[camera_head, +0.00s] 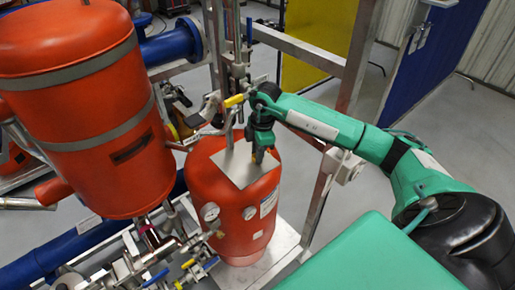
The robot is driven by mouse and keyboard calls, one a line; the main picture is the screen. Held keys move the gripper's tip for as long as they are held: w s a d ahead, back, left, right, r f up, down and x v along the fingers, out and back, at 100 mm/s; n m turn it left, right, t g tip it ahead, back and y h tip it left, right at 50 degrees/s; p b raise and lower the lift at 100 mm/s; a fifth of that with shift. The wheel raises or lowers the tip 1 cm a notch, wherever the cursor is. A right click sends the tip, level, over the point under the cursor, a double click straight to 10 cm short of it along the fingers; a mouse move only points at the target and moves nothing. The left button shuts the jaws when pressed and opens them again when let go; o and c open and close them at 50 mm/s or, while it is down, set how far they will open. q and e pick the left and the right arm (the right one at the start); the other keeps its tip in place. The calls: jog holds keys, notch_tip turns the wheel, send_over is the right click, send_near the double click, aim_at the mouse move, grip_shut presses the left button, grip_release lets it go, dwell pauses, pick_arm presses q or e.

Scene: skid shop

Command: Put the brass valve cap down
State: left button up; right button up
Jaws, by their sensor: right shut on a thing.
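My right gripper (263,147) points down above the small orange tank, over the right part of a grey square plate (234,168) on the tank's top. It is shut on a small yellowish piece (258,156), which I take to be the brass valve cap. The cap is mostly hidden by the fingers. I cannot tell whether it touches the plate. My left gripper is not in view.
The small orange tank (240,222) has gauges on its front. A pipe with a yellow-handled valve (234,101) rises close behind the gripper. A large orange tank (80,105) stands at left. Metal frame posts (356,60) stand behind my arm.

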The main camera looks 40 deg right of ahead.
jog(key=shift+s, duration=0.1)
jog(key=shift+f, duration=0.15)
jog(key=o, duration=1)
jog(key=shift+r, duration=0.2)
jog(key=r+b, duration=0.1)
jog(key=r, duration=0.1)
jog(key=r+b, duration=0.1)
jog(key=r, duration=0.1)
jog(key=r+b, duration=0.1)
jog(key=r, duration=0.1)
jog(key=shift+d+r+b, duration=0.2)
jog(key=shift+d+b, duration=0.15)
jog(key=shift+r, duration=0.5)
jog(key=shift+d, duration=0.1)
